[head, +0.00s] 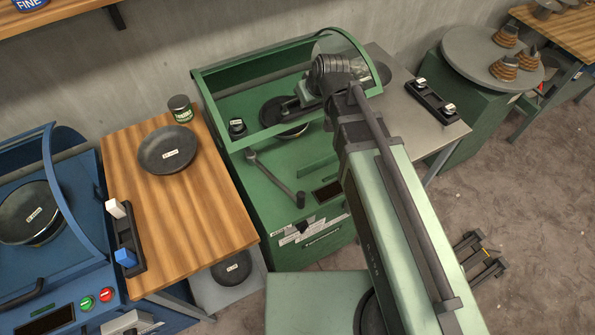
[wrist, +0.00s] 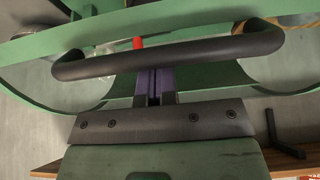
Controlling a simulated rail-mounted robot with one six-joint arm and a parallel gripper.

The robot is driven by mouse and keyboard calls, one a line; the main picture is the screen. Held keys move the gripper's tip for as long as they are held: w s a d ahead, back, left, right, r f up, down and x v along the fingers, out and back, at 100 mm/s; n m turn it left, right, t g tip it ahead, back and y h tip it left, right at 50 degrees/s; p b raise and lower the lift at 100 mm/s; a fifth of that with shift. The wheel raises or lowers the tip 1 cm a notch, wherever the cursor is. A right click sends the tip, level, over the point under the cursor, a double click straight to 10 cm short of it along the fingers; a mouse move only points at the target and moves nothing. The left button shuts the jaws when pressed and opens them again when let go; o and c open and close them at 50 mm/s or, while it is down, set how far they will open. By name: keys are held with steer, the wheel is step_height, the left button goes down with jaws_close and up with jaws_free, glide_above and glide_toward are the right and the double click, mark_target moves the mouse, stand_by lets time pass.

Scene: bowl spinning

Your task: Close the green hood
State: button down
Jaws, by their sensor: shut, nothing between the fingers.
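The green hood (head: 222,112) is on the green machine (head: 268,196) in the middle of the head view. Its green frame and clear curved side panel show; how far it is lowered is hard to judge. A black pan or bowl lies inside, partly hidden by my wrist. My gripper (head: 292,103) is over the machine at the hood, largely hidden by my own arm. In the wrist view the hood's black handle (wrist: 170,58) runs across the picture. My gripper's purple fingertips (wrist: 154,84) are shut and empty, close to the handle; I cannot tell if they touch it.
A wooden table (head: 215,215) with a black plate (head: 168,150) and a green tin (head: 180,108) stands to the left. A blue machine (head: 40,280) is farther left. A grey table (head: 440,128) with a two-block black holder (head: 432,101) is to the right.

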steer(key=s+f+b, duration=0.1)
steer(key=s+d+f+b, duration=0.1)
steer(key=shift+s+f+b, duration=0.15)
steer(key=shift+f+b, duration=0.15)
steer(key=shift+f, duration=0.05)
steer(key=shift+s+d+f, duration=0.15)
steer(key=shift+s, duration=0.1)
steer(key=s+f+b, duration=0.1)
steer(key=s+d+f+b, duration=0.1)
steer(key=f+b, duration=0.1)
steer(key=shift+s+d+f, duration=0.1)
steer(key=shift+s+d, duration=0.05)
steer(key=shift+s, duration=0.05)
step_height(320, 180, up, 10)
steer(key=p, duration=1)
glide_above(314, 110)
steer(key=s+d, duration=0.2)
steer(key=shift+a, duration=0.25)
